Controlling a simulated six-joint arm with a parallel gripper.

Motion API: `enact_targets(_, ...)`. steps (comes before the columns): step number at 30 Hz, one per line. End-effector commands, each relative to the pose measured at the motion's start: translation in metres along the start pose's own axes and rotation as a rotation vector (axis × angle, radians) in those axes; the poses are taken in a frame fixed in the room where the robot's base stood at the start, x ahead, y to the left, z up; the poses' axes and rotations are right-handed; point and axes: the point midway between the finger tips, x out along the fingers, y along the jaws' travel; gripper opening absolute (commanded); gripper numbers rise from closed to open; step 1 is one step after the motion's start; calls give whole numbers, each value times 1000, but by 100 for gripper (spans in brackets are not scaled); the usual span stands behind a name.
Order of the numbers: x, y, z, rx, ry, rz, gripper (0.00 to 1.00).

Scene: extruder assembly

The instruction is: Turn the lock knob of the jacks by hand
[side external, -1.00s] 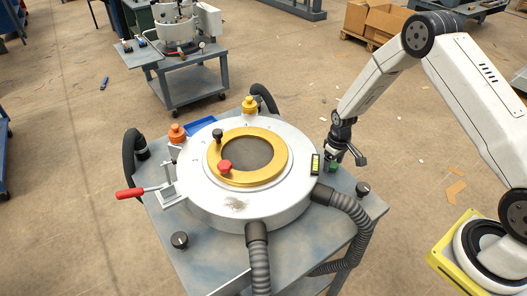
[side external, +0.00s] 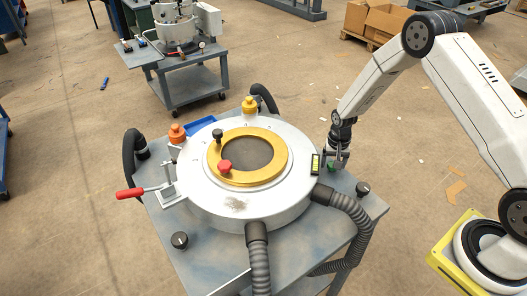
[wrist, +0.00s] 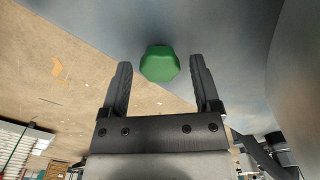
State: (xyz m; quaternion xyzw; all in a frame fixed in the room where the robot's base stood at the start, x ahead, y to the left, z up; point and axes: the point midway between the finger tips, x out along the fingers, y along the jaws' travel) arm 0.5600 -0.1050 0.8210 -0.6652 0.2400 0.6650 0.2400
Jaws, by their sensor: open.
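A green knob (wrist: 159,64) with flat sides shows in the wrist view, just beyond the fingertips and midway between them. My gripper (wrist: 160,68) is open, one finger on each side of the knob, with a gap on both sides. In the side view my gripper (side external: 336,157) points down at the right edge of the round white machine (side external: 210,190). The green knob (side external: 331,167) is only a small patch there, mostly hidden by the gripper. I cannot tell whether the fingers reach down around the knob.
A small level display (side external: 315,163) stands just left of my gripper. A ribbed hose (side external: 352,215) and a black knob (side external: 363,188) are close by on the grey cart (side external: 215,262). A red-handled clamp (side external: 130,193) and orange knob (side external: 177,132) are at the left.

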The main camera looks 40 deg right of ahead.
Motion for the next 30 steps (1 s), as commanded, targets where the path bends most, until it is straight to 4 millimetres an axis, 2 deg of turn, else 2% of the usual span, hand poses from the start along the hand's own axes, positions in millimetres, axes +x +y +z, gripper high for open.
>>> enact_targets(7, 0, 0, 0, 154, 0, 0, 80)
enact_targets(17, 0, 0, 0, 165, 0, 0, 80)
enact_targets(18, 0, 0, 0, 165, 0, 0, 74)
enact_targets(20, 0, 0, 0, 165, 0, 0, 54)
enact_targets(24, 0, 0, 0, 164, 0, 0, 10)
enact_targets(25, 0, 0, 0, 164, 0, 0, 7)
enact_targets(30, 0, 0, 0, 161, 0, 0, 8)
